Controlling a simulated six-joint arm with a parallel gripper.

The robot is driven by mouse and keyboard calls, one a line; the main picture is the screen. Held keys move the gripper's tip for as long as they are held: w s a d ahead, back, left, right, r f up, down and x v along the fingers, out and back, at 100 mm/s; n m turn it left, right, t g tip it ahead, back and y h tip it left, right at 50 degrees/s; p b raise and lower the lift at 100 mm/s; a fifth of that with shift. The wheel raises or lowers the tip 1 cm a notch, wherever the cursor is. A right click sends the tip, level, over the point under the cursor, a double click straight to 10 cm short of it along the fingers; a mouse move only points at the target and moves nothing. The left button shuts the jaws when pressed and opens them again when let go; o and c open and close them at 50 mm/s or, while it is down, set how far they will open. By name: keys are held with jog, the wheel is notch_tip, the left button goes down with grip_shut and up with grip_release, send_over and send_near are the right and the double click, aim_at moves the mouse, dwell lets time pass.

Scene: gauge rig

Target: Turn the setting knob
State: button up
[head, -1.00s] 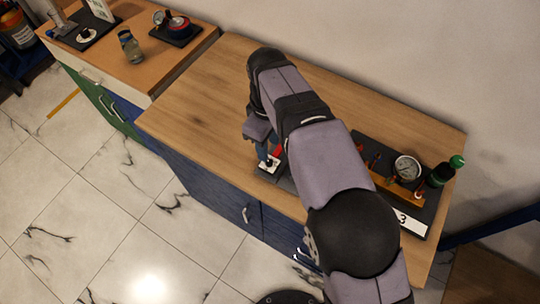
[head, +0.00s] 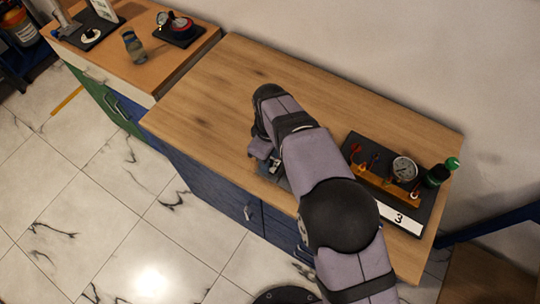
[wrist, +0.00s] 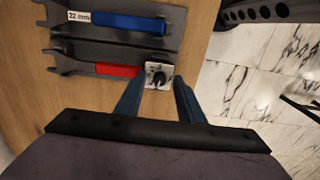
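A blue-handled wrench (wrist: 125,21) and a red-handled wrench (wrist: 105,69) lie in the tray. The bench top (head: 215,95) is clear at left.

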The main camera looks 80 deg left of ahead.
grip_shut()
jog(key=shift+m, duration=0.3)
jog(key=m+b, duration=0.1)
jog(key=m, duration=0.4)
jog(key=shift+b, duration=0.3)
jog(key=m, duration=0.5)
jog(key=shift+m+b, duration=0.3)
jog(key=shift+b, duration=0.05)
jog(key=m, duration=1.2)
jog(key=shift+m+b, duration=0.3)
